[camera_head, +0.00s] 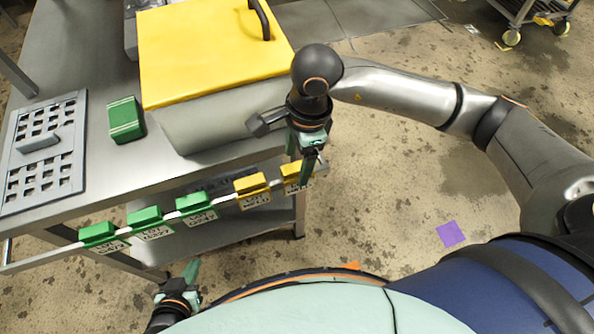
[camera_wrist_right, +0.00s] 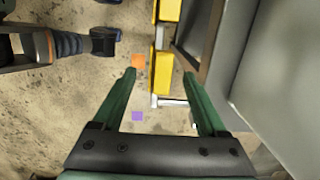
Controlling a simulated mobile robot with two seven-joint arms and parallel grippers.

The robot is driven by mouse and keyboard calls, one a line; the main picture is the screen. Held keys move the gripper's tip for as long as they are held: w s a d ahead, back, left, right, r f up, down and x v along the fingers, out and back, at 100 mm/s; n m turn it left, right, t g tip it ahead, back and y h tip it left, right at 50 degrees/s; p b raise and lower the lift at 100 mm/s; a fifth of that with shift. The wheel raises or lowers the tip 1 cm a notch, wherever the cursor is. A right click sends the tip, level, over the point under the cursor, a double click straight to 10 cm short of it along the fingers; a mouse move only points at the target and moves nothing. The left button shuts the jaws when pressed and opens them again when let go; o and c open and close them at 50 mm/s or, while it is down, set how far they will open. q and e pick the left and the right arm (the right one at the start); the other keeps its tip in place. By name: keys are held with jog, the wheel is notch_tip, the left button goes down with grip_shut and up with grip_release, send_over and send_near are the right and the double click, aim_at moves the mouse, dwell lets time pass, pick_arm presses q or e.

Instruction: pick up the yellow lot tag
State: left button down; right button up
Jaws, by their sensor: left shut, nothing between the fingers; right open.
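Two yellow lot tags hang on the rail (camera_head: 65,250) along the table's front edge: one yellow lot tag (camera_head: 252,185) and another yellow lot tag (camera_head: 297,178) at the rail's right end. My right gripper (camera_head: 306,163) is open, over the end tag and partly hiding it. In the right wrist view, the end yellow tag (camera_wrist_right: 162,76) shows between and beyond the fingertips of my right gripper (camera_wrist_right: 161,75); contact cannot be told. The other yellow tag (camera_wrist_right: 169,10) is at the top. My left gripper (camera_head: 190,272) is shut and empty, low at the left.
Several green tags (camera_head: 145,220) hang further left on the rail. On the steel table stand a yellow-lidded box (camera_head: 205,50), a green block (camera_head: 125,120) and a perforated plate (camera_head: 45,150). A purple square (camera_head: 450,233) lies on the open floor at right.

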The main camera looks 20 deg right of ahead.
aim_at(297, 168)
notch_tip(297, 168, down, 3)
jog(key=shift+f, duration=0.2)
grip_shut()
dwell(0.6)
